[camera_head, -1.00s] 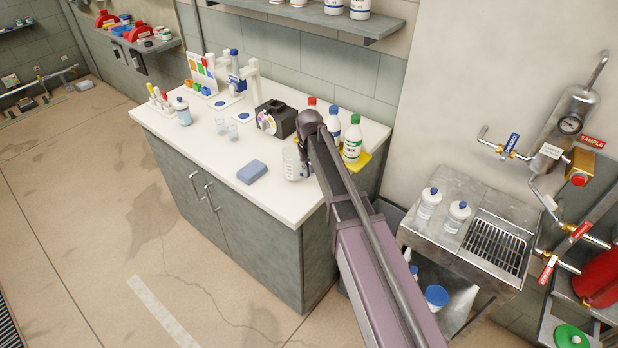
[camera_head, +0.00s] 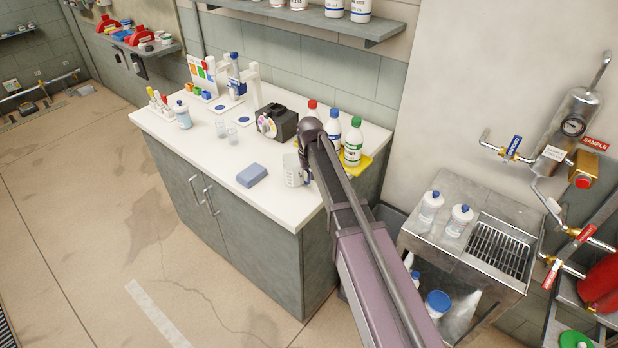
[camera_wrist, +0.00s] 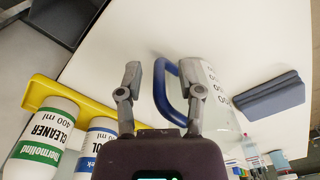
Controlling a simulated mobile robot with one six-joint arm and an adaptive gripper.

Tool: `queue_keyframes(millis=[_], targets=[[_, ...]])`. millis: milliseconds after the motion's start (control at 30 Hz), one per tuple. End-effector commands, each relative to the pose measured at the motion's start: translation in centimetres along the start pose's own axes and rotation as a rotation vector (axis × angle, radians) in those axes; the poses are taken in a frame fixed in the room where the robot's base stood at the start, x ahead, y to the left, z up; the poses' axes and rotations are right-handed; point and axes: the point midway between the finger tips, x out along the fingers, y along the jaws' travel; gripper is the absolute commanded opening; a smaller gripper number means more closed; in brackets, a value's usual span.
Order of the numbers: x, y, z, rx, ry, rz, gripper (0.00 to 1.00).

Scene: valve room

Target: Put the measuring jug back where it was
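The measuring jug (camera_head: 293,171) stands on the white countertop near its front right part, clear-walled with dark markings. In the wrist view the jug (camera_wrist: 221,100) shows its marked wall and a blue handle (camera_wrist: 160,92). My gripper (camera_wrist: 163,82) is open, with one finger on each side of the handle; the right finger overlaps the gap between handle and jug wall. I see no finger closed on the handle. In the head view my arm hides the gripper's fingers and part of the jug's right side.
A blue sponge (camera_head: 252,175) lies left of the jug. Bottles stand in a yellow tray (camera_head: 362,163) behind and right of it. A black box with a colour wheel (camera_head: 277,122) and two small beakers (camera_head: 227,132) stand farther back.

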Motion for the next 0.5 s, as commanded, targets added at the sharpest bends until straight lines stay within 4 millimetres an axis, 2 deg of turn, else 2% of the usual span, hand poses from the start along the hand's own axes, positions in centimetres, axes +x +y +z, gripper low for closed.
queue_keyframes(millis=[500], targets=[[-0.86, -0.01, 0.00, 0.000, 0.000, 0.000, 0.48]])
